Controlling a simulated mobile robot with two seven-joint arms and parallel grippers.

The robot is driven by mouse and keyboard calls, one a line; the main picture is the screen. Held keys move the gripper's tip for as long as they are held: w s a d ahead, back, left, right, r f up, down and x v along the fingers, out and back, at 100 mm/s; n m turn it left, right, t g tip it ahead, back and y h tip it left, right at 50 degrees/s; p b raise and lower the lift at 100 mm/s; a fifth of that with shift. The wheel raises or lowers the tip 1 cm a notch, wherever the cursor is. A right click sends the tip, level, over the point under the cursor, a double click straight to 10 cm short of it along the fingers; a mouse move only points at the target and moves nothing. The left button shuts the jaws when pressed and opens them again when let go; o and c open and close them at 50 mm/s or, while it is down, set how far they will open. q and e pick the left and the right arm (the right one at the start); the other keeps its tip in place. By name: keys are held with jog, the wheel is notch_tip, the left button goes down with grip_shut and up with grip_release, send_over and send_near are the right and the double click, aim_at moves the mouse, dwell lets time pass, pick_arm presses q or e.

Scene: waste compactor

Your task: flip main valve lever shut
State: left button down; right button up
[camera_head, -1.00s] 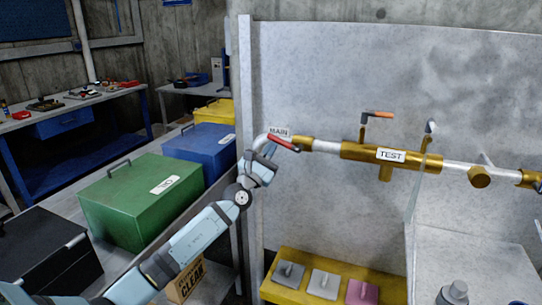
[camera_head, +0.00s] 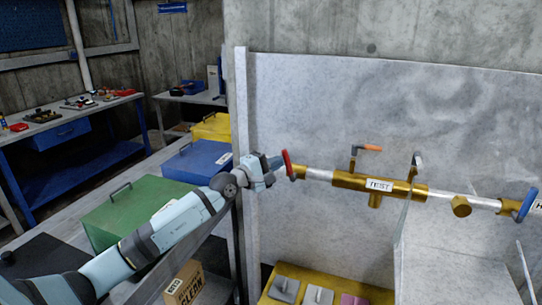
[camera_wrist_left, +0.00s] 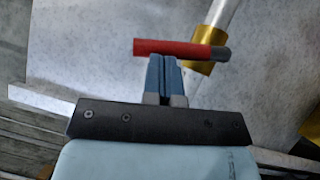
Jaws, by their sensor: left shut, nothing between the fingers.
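The red main valve lever (camera_head: 288,164) sits at the left end of the pipe and stands nearly upright, across the pipe, in the head view. It also shows in the left wrist view (camera_wrist_left: 178,48), just beyond my fingertips. My left gripper (camera_head: 279,163) is shut and empty, right beside the lever on its left. In the left wrist view its two blue fingers (camera_wrist_left: 163,62) are together, with their tips at the lever's near edge. I cannot tell whether they touch it. The MAIN label is hidden behind my gripper. My right gripper is not in view.
The pipe carries a brass TEST section (camera_head: 380,185) with an orange-tipped lever (camera_head: 368,148), and a blue handle (camera_head: 526,205) at the right. A grey panel (camera_head: 330,100) stands behind.

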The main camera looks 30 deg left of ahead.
pick_arm(q)
jog(key=shift+w+d+r+m+g+p, duration=0.15)
jog(key=shift+d+r+m+g+p, duration=0.3)
jog(key=shift+d+m+p, duration=0.3)
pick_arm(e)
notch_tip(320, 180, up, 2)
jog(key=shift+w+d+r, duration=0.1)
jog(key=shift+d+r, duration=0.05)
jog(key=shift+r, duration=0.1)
pick_arm(q)
jog(key=shift+d, duration=0.15)
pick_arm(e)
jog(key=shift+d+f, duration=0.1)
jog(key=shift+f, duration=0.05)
